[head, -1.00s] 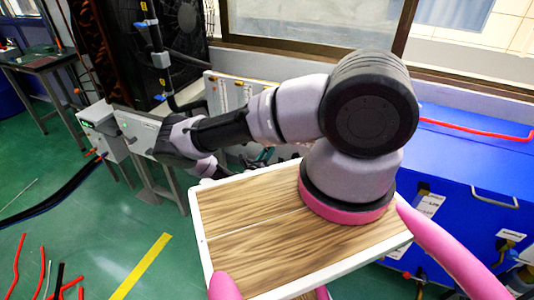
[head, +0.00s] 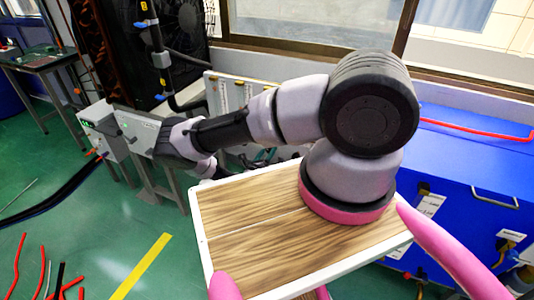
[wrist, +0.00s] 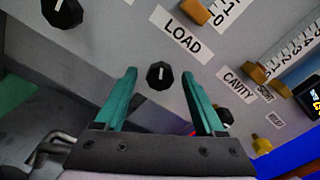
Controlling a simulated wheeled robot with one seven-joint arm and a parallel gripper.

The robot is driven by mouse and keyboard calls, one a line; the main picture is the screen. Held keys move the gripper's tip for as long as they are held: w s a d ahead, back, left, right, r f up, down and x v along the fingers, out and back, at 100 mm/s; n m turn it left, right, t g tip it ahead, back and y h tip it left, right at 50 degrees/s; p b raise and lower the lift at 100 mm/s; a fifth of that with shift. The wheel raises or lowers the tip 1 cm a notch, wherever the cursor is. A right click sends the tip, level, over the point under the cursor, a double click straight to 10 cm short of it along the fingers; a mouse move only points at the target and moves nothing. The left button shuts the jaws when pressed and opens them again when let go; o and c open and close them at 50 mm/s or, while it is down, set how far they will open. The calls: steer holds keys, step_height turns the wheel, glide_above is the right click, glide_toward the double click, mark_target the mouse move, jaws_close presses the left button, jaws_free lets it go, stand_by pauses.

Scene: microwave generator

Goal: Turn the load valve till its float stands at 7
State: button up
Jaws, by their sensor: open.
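The load valve is a black knob (wrist: 160,75) with a white pointer mark, below the "LOAD" label (wrist: 180,32) in the wrist view. The orange load float (wrist: 196,11) sits low on its scale, close to the 0; the upper scale is cut off. My gripper (wrist: 158,72) is open, its two teal fingers on either side of the load knob in the picture. I cannot tell how far the knob is from the fingertips.
A second black knob (wrist: 62,12) is at upper left in the wrist view. The "CAVITY" label (wrist: 237,84), its dark knob (wrist: 224,115) and orange float (wrist: 256,74) are to the right. A metal pipe (wrist: 50,147) is at lower left. A blue cabinet (head: 470,185) stands right.

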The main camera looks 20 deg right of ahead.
steer(key=v, duration=1)
steer(key=shift+s+a, duration=0.25)
steer(key=shift+r, duration=0.1)
step_height(320, 180, up, 37)
steer(key=a+m+g+y, duration=0.2)
steer(key=m+g+y, duration=0.4)
steer(key=m+g, duration=1.3)
steer(key=s+r+m+t+y, duration=0.3)
steer(key=s+r+m, duration=0.3)
steer(key=r, duration=0.4)
steer(key=s+r+m+t+y, duration=0.3)
steer(key=s+r+m+t, duration=0.3)
steer(key=r, duration=0.3)
steer(key=s+d+r+m+t+y, duration=0.1)
steer(key=s+r+m+t+y, duration=0.1)
steer(key=s+r+m+t, duration=0.2)
steer(key=s+r+m, duration=0.2)
steer(key=s+r, duration=0.2)
steer(key=r, duration=0.2)
steer(key=shift+r+m+y, duration=0.3)
steer(key=shift+y, duration=0.1)
steer(key=shift+w+d, duration=0.15)
